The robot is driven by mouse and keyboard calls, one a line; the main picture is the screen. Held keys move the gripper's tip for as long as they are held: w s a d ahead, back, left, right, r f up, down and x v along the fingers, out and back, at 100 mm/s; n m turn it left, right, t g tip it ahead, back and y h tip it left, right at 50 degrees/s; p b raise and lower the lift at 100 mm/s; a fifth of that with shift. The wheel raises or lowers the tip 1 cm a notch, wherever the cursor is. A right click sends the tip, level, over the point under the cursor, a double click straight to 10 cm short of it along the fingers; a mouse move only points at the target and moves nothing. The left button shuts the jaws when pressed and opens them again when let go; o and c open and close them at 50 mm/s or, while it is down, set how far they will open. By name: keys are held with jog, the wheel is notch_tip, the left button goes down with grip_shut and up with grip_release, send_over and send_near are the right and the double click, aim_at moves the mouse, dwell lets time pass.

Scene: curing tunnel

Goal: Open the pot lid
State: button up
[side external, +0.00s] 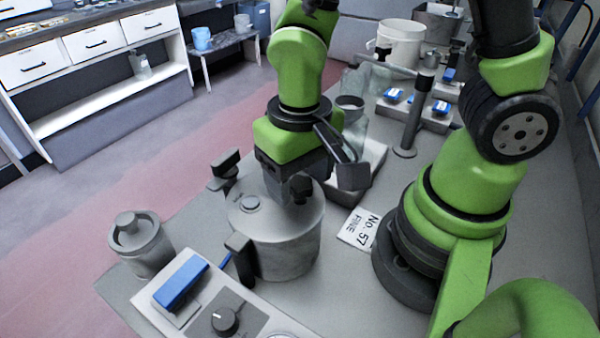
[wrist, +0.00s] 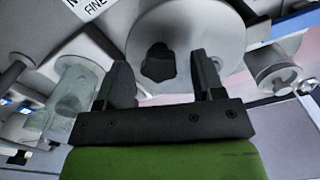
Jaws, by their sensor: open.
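The grey metal pot (side external: 285,258) stands on the grey bench in the side external view, with its lid (side external: 240,215) on top. A dark lobed knob (side external: 300,188) rises from the lid. In the wrist view the knob (wrist: 158,63) shows against the pale round lid (wrist: 200,35). My gripper (side external: 310,180) is just above the lid, with its fingers apart. In the wrist view my gripper (wrist: 164,75) is open and empty, and the knob appears between the fingertips. Whether the fingers touch the knob cannot be told. Dark handles (side external: 240,260) stick out from the pot's sides.
A control box with a blue switch (side external: 181,283) and a black dial (side external: 225,320) stands close in front of the pot. A lidded grey canister (side external: 140,245) is at left. A clear jar (side external: 353,120) stands behind my gripper. A "No. 57 FINE" card (side external: 359,228) lies right of the pot.

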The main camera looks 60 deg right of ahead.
grip_shut()
jog(key=shift+s, duration=0.15)
